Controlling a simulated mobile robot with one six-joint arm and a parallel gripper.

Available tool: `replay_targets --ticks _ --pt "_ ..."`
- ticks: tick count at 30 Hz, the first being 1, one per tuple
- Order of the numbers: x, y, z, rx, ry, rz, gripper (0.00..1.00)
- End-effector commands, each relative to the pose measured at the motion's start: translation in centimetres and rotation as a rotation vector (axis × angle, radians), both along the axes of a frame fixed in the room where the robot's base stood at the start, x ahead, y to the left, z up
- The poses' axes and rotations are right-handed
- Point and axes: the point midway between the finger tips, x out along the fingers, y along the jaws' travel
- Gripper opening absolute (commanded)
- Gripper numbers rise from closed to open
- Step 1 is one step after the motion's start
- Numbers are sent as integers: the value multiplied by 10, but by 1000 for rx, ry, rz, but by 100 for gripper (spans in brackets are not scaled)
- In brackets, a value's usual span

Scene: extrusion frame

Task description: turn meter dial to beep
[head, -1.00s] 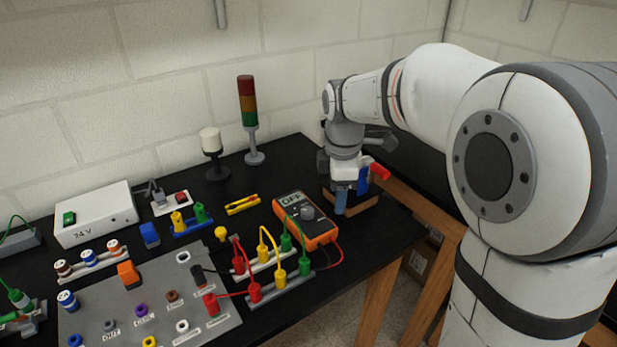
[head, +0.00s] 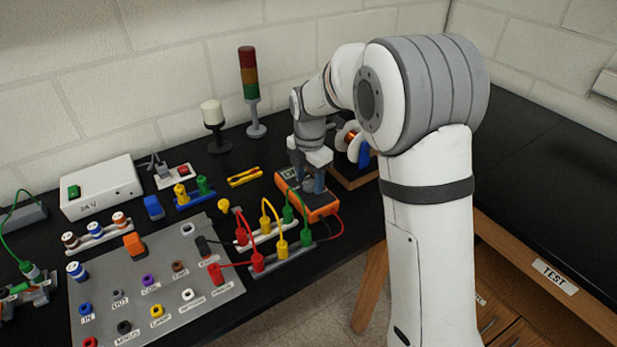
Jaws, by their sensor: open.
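The orange multimeter (head: 321,207) lies on the black bench, right of the middle of the head view. Its grey round dial (head: 308,186) shows between the fingers of my gripper (head: 307,186). My gripper points down over the meter, open, with one finger on each side of the dial. I cannot tell whether the fingers touch it. The meter's display (head: 290,174) is partly hidden by my gripper, and its reading cannot be made out.
Red, yellow and green leads stand in white and grey racks (head: 283,257) just in front of the meter. A spool on a wooden base (head: 358,178) is close behind my arm. A signal tower (head: 251,95) and a white lamp (head: 212,115) stand at the back.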

Motion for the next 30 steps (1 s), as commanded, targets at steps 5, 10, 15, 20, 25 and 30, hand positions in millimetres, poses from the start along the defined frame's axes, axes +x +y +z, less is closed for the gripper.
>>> replay_targets --ticks 5,10,15,20,25,30 --pt "0 0 -4 -1 1 -1 52" --pt "0 -1 -4 0 0 -2 50" --pt "0 -1 -4 0 0 -2 36" --pt "0 -1 -4 0 0 -2 23" --pt "0 -1 -4 0 0 -3 9" --pt "0 -2 -3 0 0 -12 7"
